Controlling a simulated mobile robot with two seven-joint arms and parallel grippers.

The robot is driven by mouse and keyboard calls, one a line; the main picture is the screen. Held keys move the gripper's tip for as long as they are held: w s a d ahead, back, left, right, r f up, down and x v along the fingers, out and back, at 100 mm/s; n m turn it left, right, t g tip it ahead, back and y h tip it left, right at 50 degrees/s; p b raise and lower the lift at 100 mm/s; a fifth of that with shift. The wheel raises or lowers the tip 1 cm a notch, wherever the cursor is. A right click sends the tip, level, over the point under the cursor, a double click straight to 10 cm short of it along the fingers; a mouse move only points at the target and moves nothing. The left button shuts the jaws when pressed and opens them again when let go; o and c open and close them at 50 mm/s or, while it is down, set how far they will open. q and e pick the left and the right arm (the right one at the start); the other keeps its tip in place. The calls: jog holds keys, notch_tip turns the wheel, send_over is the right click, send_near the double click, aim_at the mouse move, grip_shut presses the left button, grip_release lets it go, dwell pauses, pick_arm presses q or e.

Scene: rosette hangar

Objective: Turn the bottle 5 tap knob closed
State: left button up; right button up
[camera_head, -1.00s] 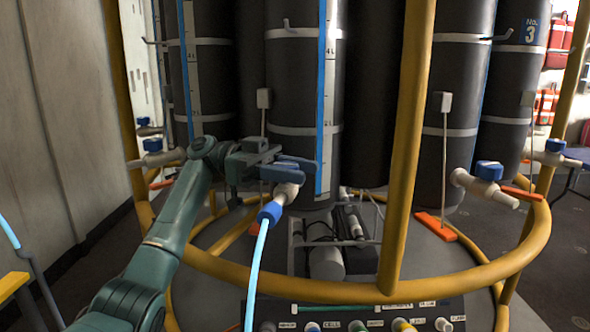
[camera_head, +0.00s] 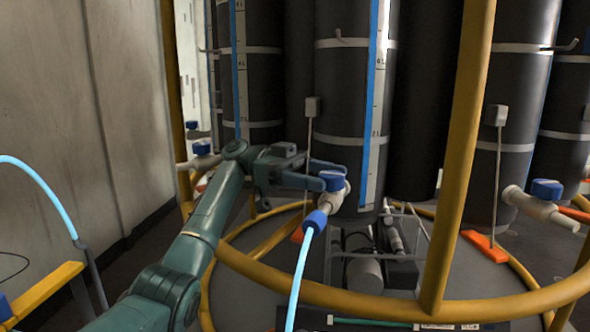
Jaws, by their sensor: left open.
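A tap (camera_head: 337,196) with a blue knob (camera_head: 334,181) sticks out at the foot of the black bottle (camera_head: 340,110) in the middle. No number shows on this bottle, so I cannot tell that it is bottle 5. A light blue hose (camera_head: 300,270) with a blue connector (camera_head: 316,219) hangs from the tap. My left gripper (camera_head: 324,175) is open, reaching in from the left, with its fingertips at the knob's left side. I cannot tell whether they touch it. My right gripper is not in view.
A yellow rail (camera_head: 460,150) rises right of the tap, joined to a ring around the rack. Another tap with a blue knob (camera_head: 546,189) sits at the right, and one more (camera_head: 201,148) at the left. A grey wall (camera_head: 110,110) stands at the left.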

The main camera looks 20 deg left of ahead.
pick_arm(q)
jog(key=w+a, duration=0.1)
jog(key=a, duration=0.7)
jog(key=shift+w+p, duration=0.25)
jog(key=shift+p, duration=0.05)
jog(key=shift+d, duration=0.1)
